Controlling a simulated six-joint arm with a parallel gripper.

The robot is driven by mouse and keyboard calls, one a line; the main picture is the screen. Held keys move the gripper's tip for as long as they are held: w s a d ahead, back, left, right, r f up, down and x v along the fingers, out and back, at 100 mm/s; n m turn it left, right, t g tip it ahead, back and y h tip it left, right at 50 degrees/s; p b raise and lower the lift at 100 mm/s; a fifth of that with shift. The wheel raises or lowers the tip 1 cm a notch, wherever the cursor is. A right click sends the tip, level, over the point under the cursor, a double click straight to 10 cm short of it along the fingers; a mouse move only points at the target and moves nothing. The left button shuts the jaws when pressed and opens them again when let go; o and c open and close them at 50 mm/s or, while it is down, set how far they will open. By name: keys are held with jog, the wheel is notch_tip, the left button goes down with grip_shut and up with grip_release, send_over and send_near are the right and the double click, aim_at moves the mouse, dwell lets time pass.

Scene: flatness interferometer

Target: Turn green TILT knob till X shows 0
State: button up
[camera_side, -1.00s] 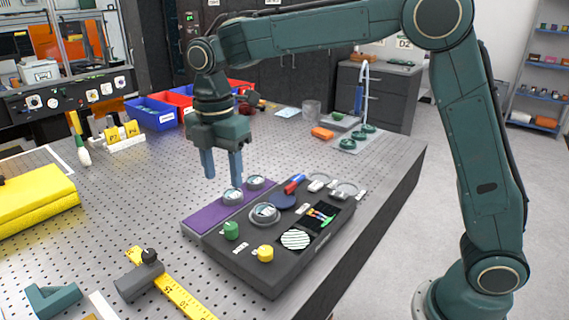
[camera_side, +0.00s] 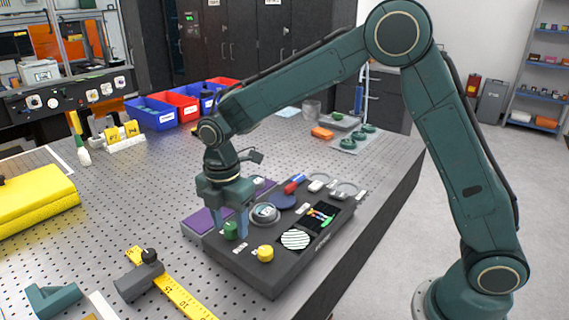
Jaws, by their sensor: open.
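The green knob (camera_side: 231,230) stands at the left front of the dark instrument box (camera_side: 275,275). My gripper (camera_side: 230,232) points down over it, its fingers apart on either side of the knob in this view. I cannot tell whether they touch it. A yellow knob (camera_side: 265,254) is to the right and nearer the camera. A striped round fringe window (camera_side: 296,239) and a small screen with coloured bars (camera_side: 320,216) are to its right. The X reading is too small to read.
A round chrome-rimmed part (camera_side: 265,213) sits close right of my gripper. A yellow ruler (camera_side: 185,295) with a dark clamp (camera_side: 140,280) lies in front. Blue and red bins (camera_side: 152,115) stand at the back.

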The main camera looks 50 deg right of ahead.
jog(key=shift+f, duration=0.15)
jog(key=c, duration=1)
jog(key=shift+m, duration=0.5)
jog(key=m, duration=1.1)
jog(key=shift+m, duration=0.3)
jog(key=o, duration=1)
